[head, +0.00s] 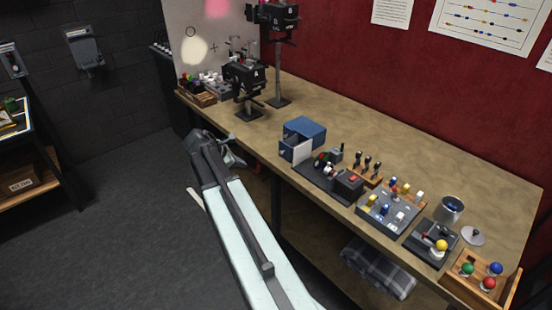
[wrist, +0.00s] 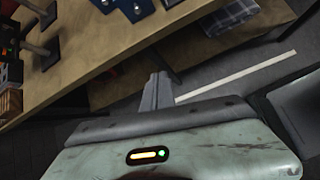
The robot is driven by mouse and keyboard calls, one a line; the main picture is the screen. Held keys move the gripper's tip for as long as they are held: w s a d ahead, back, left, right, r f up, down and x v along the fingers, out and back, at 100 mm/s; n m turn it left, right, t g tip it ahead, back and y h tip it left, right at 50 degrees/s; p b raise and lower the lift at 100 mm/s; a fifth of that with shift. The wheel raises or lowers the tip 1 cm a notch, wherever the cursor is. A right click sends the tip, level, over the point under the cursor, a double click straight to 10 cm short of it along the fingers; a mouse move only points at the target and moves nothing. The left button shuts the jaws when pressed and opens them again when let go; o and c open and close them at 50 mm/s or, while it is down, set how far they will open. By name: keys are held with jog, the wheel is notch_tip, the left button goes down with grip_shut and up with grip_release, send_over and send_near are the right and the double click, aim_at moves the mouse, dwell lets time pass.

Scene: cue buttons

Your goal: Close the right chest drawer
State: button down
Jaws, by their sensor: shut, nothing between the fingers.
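A small blue chest (head: 305,131) sits on the workbench in the head view. A box-like part with a pale front panel (head: 303,154) sticks out from its near side and looks like a drawer pulled out. I cannot tell left from right drawer at this size. My gripper (head: 237,157) is left of the chest, just off the bench's front edge and apart from it. In the wrist view the fingers (wrist: 158,92) are together with nothing between them. Blue shapes at the top of the wrist view may be the chest, cut off by the frame.
The wooden workbench (head: 340,110) has black lamps (head: 245,78) behind the chest and button and lever boxes (head: 390,207) to its right. A folded plaid cloth (head: 378,268) lies on the lower shelf. Open floor (head: 110,200) is at the left.

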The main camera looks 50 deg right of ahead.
jog(key=d+f+n+b, duration=0.1)
jog(key=d+b, duration=0.1)
jog(key=d, duration=0.4)
jog(key=d+f+n+h+b, duration=0.1)
jog(key=d+f+b, duration=0.1)
jog(key=d, duration=0.4)
jog(key=s+d+f+n+b, duration=0.1)
jog(key=d+f+b, duration=0.1)
jog(key=d, duration=0.3)
jog(key=shift+d, duration=0.4)
jog(key=shift+w, duration=0.15)
